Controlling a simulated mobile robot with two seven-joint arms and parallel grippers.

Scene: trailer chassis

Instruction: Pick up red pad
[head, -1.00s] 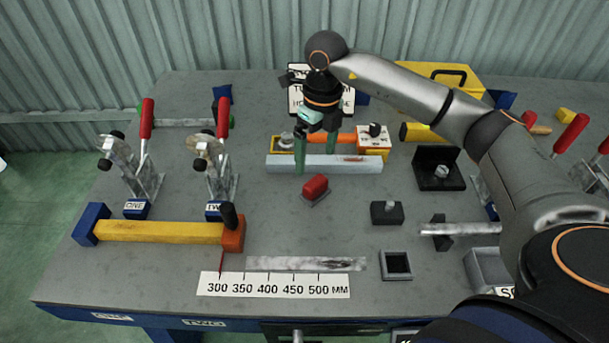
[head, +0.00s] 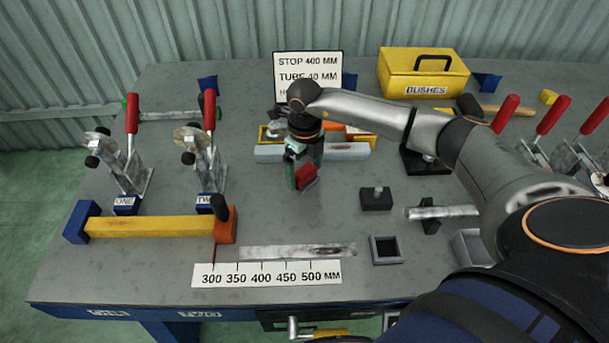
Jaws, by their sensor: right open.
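The red pad (head: 306,176) is a small red block near the middle of the grey bench in the head view. My right gripper (head: 303,172) is down at the pad, its green fingers pointing at the bench. One finger shows at the pad's left side and part of the other shows behind it. The gripper is open, and I cannot tell whether a finger touches the pad. The gripper and finger hide part of the pad's base. My left gripper is not in view.
A pale bar (head: 350,151) lies just behind the pad. A dark block (head: 376,198) stands to its right. A ruler strip (head: 266,275) lies in front. Two red-handled clamps (head: 208,150) stand to the left. The bench directly in front of the pad is clear.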

